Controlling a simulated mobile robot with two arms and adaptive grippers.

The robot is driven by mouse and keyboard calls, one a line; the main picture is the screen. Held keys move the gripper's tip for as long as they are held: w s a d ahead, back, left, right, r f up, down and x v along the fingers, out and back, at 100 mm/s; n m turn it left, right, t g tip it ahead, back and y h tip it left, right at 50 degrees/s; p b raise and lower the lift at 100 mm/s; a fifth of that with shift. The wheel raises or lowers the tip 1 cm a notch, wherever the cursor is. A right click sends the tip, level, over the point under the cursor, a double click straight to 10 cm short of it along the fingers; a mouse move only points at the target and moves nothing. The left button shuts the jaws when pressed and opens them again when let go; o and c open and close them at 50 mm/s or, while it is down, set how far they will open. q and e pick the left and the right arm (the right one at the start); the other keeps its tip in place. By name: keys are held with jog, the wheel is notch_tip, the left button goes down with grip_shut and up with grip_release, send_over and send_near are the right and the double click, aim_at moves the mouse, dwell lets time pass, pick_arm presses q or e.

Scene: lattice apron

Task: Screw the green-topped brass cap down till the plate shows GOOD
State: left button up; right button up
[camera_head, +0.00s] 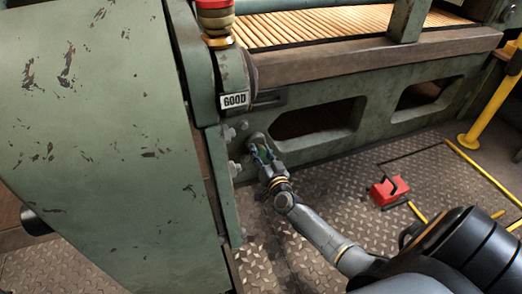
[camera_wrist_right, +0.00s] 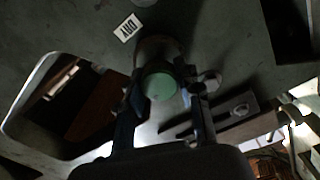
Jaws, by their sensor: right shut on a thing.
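The green-topped brass cap (camera_wrist_right: 160,86) shows in the right wrist view as a round pale-green face between both fingers; its brass side is hard to make out. My right gripper (camera_wrist_right: 160,95) is shut on it. In the head view the right gripper (camera_head: 262,153) reaches the green frame's side, and its fingers mostly hide the cap. A white plate (camera_head: 235,101) reading GOOD is on the frame up and left of this gripper. In the wrist view a small tilted white plate (camera_wrist_right: 128,27) beside the cap seems to read DRY. My left gripper is not in view.
A large chipped green panel (camera_head: 95,120) stands close on the left. A wooden slat bed (camera_head: 320,25) runs above the frame. A red box (camera_head: 389,190) with a dark handle lies on the tread-plate floor, near a yellow post (camera_head: 492,95). A red-topped fitting (camera_head: 215,18) stands at the upper left.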

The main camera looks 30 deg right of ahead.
jog(key=m, duration=0.4)
jog(key=shift+m, duration=0.3)
jog(key=shift+f+m, duration=0.1)
jog(key=shift+m, duration=2.4)
jog(key=o, duration=1.2)
jog(key=shift+c, duration=0.2)
